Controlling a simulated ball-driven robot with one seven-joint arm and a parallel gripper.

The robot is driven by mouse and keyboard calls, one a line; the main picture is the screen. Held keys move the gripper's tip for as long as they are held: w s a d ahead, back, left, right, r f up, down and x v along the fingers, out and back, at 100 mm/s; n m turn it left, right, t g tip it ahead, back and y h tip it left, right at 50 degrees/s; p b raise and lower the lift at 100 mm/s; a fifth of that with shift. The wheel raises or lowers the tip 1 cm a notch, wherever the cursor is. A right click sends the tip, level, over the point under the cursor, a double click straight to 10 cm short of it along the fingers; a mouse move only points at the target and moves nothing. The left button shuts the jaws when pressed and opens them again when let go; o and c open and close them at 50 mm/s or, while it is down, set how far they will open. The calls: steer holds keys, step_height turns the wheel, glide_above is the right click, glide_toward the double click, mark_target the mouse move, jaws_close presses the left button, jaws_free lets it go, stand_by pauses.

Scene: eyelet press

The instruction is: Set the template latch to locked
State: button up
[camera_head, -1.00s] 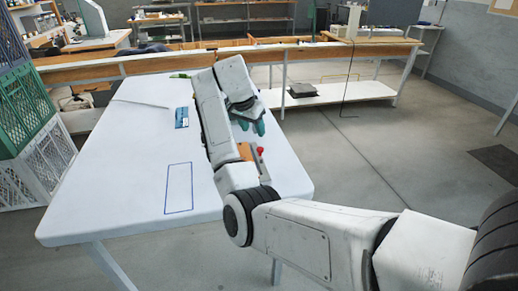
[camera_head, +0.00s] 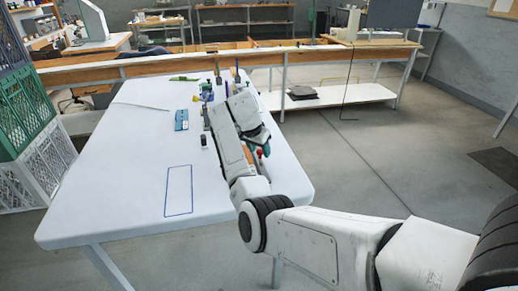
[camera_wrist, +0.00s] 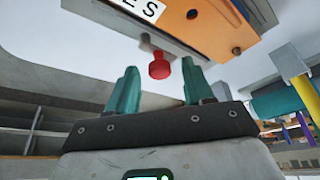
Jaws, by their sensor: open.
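A red knob (camera_wrist: 159,68) on a short stem sticks out from the edge of an orange and grey device (camera_wrist: 200,30), which has a white label ending in "ES". The knob looks like the latch handle; I cannot tell its setting. In the wrist view my gripper (camera_wrist: 158,92) is open, with its teal fingers apart on either side of the knob's line. The knob appears beyond the fingertips, not held. In the head view the red knob (camera_head: 260,154) shows beside my gripper's teal finger (camera_head: 266,149), and my arm hides most of the device.
A white table (camera_head: 120,170) carries a blue outlined rectangle (camera_head: 179,190), a blue box (camera_head: 181,120), a small black object (camera_head: 204,141) and several small tools at the far end. In the wrist view a yellow post (camera_wrist: 302,92) and a teal cylinder (camera_wrist: 275,101) stand right of my fingers.

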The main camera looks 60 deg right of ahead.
steer(key=shift+c, duration=0.2)
jaws_close()
steer(key=shift+r+p, duration=0.1)
steer(key=shift+p, duration=0.25)
steer(key=shift+a+r+n+t+p, duration=0.15)
steer(key=shift+n+t+p, duration=0.25)
steer(key=shift+n+p, duration=0.65)
steer(key=n+p, duration=0.2)
steer(key=n+t+p, duration=0.1)
steer(key=n+p, duration=0.1)
steer(key=p, duration=0.1)
steer(key=shift+a+r+t+y, duration=0.1)
steer(key=shift+a+t+y, duration=0.1)
steer(key=shift+t+y, duration=0.1)
steer(key=n+t+p, duration=0.1)
steer(key=n+p, duration=0.1)
steer(key=n, duration=0.1)
steer(key=shift+a+n+y+p, duration=0.15)
steer(key=shift+n+y+p, duration=0.15)
steer(key=shift+p, duration=0.1)
steer(key=shift+a+f+n+t+y+p, duration=0.1)
steer(key=shift+f+n+t+y+p, duration=0.2)
steer(key=shift+n, duration=0.35)
steer(key=shift+a+r+n+t+y+p, duration=0.1)
steer(key=shift+n+p, duration=0.3)
steer(key=shift+n, duration=0.2)
